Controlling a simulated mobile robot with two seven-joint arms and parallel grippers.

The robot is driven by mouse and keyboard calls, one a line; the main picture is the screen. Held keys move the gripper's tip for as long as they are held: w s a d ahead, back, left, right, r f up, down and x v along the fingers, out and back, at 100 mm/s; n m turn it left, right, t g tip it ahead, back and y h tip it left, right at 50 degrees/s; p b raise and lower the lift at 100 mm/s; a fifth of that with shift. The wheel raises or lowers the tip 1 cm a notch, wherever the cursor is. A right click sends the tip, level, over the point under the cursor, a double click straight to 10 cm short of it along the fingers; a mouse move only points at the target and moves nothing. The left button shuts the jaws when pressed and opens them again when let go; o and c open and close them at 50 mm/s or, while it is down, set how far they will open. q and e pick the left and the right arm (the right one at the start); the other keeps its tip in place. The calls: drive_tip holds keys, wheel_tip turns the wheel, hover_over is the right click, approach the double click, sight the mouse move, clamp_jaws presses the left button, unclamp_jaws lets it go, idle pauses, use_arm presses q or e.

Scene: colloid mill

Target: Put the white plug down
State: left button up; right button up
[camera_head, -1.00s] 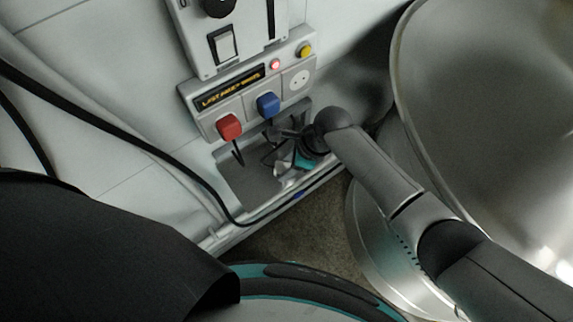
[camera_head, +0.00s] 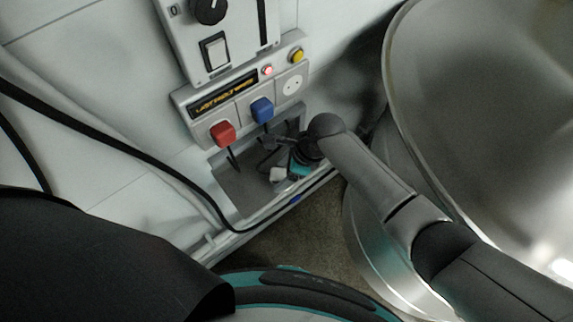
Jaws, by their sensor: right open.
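The white plug (camera_head: 278,175) is a small pale block lying on the grey shelf (camera_head: 237,190) below the socket panel. My right gripper (camera_head: 275,161) is just above and behind the plug, at the end of the arm that comes in from the right. It is open, and the plug appears free of its fingers, though the dark fingers are small and partly blend with the shelf. My left gripper is not in view.
The socket panel (camera_head: 216,107) holds a red plug (camera_head: 223,133), a blue plug (camera_head: 262,110) and an empty round socket (camera_head: 292,86). A black cable (camera_head: 130,147) runs along the wall. A large metal bowl (camera_head: 480,110) stands on the right.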

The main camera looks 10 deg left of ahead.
drive_tip(key=shift+r, duration=0.4)
drive_tip(key=p+v, duration=0.4)
drive_tip(key=v, duration=0.8)
drive_tip(key=shift+p, duration=0.3)
